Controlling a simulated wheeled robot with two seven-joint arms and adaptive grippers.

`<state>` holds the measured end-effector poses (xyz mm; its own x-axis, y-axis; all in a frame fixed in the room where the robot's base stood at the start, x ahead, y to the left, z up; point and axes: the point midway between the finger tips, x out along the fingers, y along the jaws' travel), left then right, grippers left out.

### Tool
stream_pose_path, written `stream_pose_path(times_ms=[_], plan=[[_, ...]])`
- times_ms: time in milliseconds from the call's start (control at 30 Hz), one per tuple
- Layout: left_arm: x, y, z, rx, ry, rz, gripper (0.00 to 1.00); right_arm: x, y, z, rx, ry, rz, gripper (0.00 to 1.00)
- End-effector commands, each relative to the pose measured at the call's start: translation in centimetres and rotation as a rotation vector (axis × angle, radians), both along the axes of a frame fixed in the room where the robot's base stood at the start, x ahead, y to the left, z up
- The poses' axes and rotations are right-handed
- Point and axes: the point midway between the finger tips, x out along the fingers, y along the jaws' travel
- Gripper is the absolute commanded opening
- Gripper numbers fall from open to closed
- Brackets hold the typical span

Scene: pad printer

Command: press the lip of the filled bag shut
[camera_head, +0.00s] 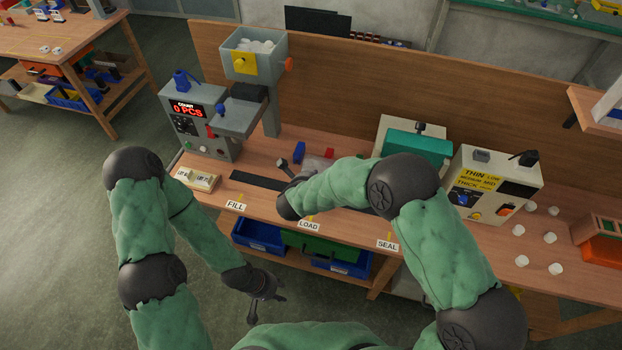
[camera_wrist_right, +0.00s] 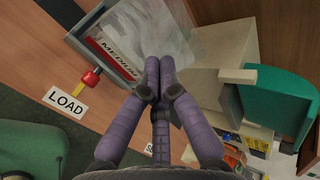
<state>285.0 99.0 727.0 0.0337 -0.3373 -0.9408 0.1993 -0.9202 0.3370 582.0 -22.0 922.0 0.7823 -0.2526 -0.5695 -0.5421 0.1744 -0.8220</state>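A clear plastic bag (camera_wrist_right: 150,28) lies over a grey-edged tray (camera_wrist_right: 76,40) with a red-and-white MEDIUM card (camera_wrist_right: 112,58). In the head view, part of the clear bag (camera_head: 318,163) shows behind my right forearm. My right gripper (camera_wrist_right: 158,64) has its fingertips together at the bag's near edge in the right wrist view. Whether film is pinched between them is unclear, and the lip and contents are hard to make out. My right fingers are mostly hidden in the head view. My left gripper (camera_head: 266,308) hangs open and empty in front of the bench, away from the bag.
The LOAD label (camera_wrist_right: 66,102) and a red knob (camera_wrist_right: 91,77) are left of my right gripper. A teal-lidded machine (camera_head: 418,146) stands to the right, beside a sealer box (camera_head: 490,185). The counting machine (camera_head: 200,120) stands at left. Several white pieces (camera_head: 528,237) lie far right.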

Motion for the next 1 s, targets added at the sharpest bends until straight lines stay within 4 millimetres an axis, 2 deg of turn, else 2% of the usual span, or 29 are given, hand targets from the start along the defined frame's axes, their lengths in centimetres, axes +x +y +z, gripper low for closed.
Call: stream_pose_path(times_ms=[533,700,1000], plan=[[0.1,0.0,2.0,0.000,-0.001,-0.001,0.37,-6.2,2.2,5.4,0.000,-0.002,0.004,0.00],[0.1,0.0,2.2,0.000,-0.002,0.000,0.37,-7.1,2.4,6.0,0.000,-0.001,0.004,0.00],[0.1,0.0,2.2,0.000,-0.001,-0.001,0.37,-7.2,2.4,6.0,0.000,0.000,0.002,0.00]])
